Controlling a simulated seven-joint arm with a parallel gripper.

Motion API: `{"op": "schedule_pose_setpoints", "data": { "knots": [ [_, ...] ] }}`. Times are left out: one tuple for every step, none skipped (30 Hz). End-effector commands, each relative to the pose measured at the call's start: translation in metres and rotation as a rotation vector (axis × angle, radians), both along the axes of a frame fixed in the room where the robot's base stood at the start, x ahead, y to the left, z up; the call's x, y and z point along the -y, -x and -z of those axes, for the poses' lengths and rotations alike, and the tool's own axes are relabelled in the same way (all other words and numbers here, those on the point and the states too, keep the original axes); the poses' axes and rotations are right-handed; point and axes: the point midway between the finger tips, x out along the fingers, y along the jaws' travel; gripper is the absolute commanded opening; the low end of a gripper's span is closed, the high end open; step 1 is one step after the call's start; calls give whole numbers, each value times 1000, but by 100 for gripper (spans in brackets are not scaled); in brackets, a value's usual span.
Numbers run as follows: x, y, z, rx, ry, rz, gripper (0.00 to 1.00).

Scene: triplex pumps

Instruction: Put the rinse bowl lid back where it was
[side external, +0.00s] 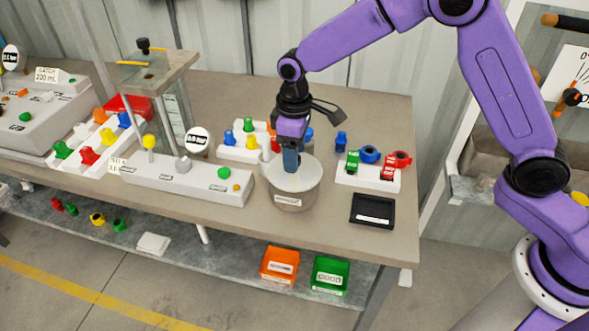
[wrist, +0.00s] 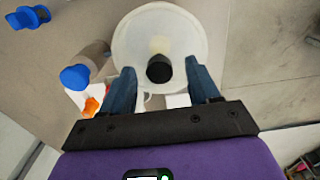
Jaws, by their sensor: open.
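The rinse bowl (side external: 292,202) is a grey metal pot with a white label, near the table's front edge. Its pale round lid (wrist: 175,30) appears to lie on top of it, with a black knob (wrist: 159,69) near the middle. My gripper (side external: 291,168) points down over the bowl. In the wrist view its open fingers (wrist: 159,78) stand on either side of the knob, with gaps visible. The fingers hide part of the lid in the side view, and contact with it cannot be told.
A black tray (side external: 372,211) lies to the right, in front of a white rack (side external: 367,178) with coloured parts. A grey pump unit (side external: 190,182) stands left. Another white rack (side external: 238,152) and blue-capped parts stand behind the bowl. Orange (side external: 279,265) and green bins (side external: 330,274) are below.

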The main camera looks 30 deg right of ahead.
Motion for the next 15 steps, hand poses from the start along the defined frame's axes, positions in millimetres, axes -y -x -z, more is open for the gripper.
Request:
{"op": "schedule_pose_setpoints", "data": {
  "knots": [
    [1,0,8,-3,1,0,61],
    [1,0,11,-2,1,0,61],
    [1,0,15,-2,2,0,61],
    [0,0,18,-1,1,0,61],
    [0,0,20,-1,1,0,61],
    [0,0,21,-1,1,0,61],
    [0,0,22,0,0,0,61],
    [0,0,22,0,0,0,61],
    [0,0,22,0,0,0,61],
    [0,0,22,0,0,0,61],
    [0,0,22,0,0,0,61],
    [0,0,22,0,0,0,61],
    [0,0,22,0,0,0,61],
    [0,0,22,0,0,0,54],
    [0,0,22,0,0,0,41]
  ]
}}
